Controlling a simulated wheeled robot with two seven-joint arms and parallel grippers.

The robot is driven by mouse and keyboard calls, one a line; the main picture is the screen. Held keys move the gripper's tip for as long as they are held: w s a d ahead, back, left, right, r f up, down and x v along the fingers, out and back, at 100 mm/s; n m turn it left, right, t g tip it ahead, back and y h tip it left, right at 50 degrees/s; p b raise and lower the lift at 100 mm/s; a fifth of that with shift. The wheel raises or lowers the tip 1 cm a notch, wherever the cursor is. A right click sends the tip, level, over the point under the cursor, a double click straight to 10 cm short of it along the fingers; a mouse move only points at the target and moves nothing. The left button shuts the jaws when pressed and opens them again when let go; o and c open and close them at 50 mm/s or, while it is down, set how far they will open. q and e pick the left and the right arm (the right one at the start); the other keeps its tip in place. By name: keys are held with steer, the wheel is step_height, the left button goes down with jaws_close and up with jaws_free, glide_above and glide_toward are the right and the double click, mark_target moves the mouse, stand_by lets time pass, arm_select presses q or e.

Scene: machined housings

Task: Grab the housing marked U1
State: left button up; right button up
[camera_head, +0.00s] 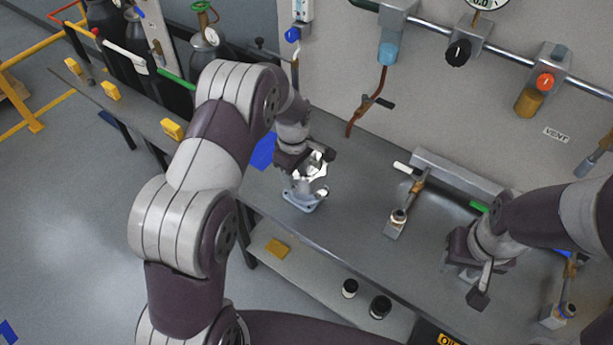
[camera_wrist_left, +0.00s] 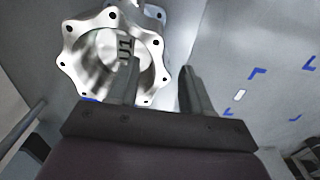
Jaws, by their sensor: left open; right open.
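The silver housing (camera_wrist_left: 75,50) has a scalloped, bolt-holed flange, and the marking U1 shows inside its round opening in the left wrist view. In the head view the housing (camera_head: 303,197) stands on the bench on a bluish-grey base, its shiny top partly hidden by my left gripper. My left gripper (camera_wrist_left: 160,80) is open. Its left finger overlaps the housing's rim and opening; its right finger is clear, to the right. I cannot tell if the finger touches. In the head view my left gripper (camera_head: 318,160) is just above the housing. My right gripper (camera_head: 480,285) is open and empty over the bench's right part.
The grey bench (camera_head: 350,215) is clear between the housing and a valve fitting (camera_head: 400,212). Another fitting (camera_head: 560,310) stands at the right front. A wall panel with knobs and a pipe (camera_head: 490,45) rises behind. Two small jars (camera_head: 380,306) and a yellow block (camera_head: 277,249) sit on the lower shelf.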

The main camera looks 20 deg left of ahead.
arm_select(q)
step_height(320, 180, down, 2)
steer(key=shift+f, duration=0.25)
steer(key=shift+a+f, duration=0.1)
steer(key=shift+f, duration=0.1)
jaws_close()
steer(key=shift+w+r, duration=0.15)
stand_by(1.0)
